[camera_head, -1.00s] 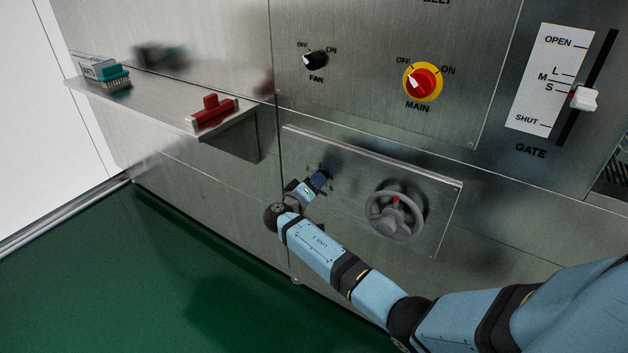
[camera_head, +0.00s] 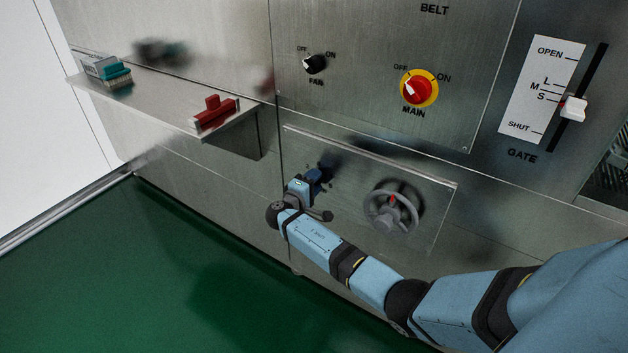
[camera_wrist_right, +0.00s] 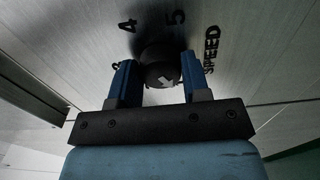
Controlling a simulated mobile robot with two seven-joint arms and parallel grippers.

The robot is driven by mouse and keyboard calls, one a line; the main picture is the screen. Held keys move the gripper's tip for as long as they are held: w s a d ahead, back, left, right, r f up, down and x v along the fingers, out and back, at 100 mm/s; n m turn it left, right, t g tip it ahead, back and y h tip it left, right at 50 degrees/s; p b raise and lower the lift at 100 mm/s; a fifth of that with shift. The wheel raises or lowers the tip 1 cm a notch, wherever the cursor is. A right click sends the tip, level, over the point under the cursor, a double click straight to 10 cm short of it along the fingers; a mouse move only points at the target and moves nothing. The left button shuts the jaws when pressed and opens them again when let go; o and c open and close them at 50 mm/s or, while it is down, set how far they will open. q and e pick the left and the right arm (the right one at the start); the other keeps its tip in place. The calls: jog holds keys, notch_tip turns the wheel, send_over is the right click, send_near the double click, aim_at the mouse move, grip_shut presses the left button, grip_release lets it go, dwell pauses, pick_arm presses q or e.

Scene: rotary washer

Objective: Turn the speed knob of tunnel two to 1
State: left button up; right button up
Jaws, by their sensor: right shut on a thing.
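The speed knob (camera_wrist_right: 160,66) is round and black with a white mark, on a metal panel. In the right wrist view it sits between the two blue fingers of my right gripper (camera_wrist_right: 158,72), which is shut on it. The word SPEED and the numbers 4 and 5 are printed around it; another number is partly hidden by the left finger. I cannot read clearly which number the mark points at. In the head view my right gripper (camera_head: 319,177) reaches the lower panel and hides the knob. My left gripper is not in view.
A grey handwheel (camera_head: 391,209) is right of the gripper on the same lower panel (camera_head: 345,163). Above are the fan knob (camera_head: 315,64), the red main switch (camera_head: 417,88) and the gate lever (camera_head: 573,108).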

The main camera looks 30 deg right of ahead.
dwell(0.4)
jog(key=o, duration=0.9)
jog(key=p+v, duration=0.1)
jog(key=v, duration=1.3)
jog(key=shift+d+f+p, duration=0.1)
jog(key=shift+p, duration=0.2)
